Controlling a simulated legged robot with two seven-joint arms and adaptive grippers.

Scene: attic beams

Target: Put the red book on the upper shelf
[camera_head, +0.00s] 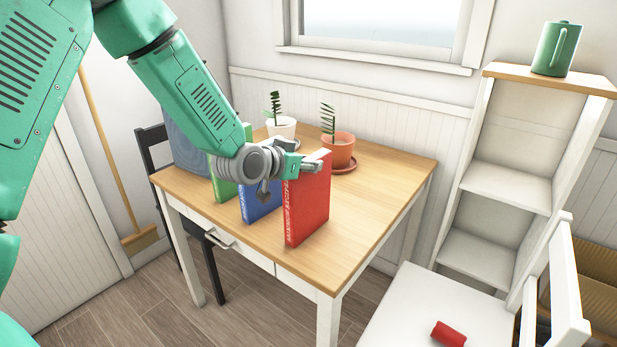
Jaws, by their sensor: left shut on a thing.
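The red book (308,205) stands upright on the wooden table (375,200) near its front edge. My left gripper (308,165) is shut on the upper part of the red book, and its fingers hide a little of the cover. A blue book (262,203) and a green book (226,185) stand to the left, partly hidden by my left arm. The white shelf unit (462,205) stands to the right. Its upper shelf (508,184) is bare, with a lower shelf (470,258) under it. My right gripper is out of view.
A green pitcher (556,48) stands on the shelf unit's wooden top. Two potted plants, one in a white pot (282,128) and one in terracotta (340,152), stand behind the books. A white chair (410,310) with a red cylinder (448,334) on it stands before the shelf.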

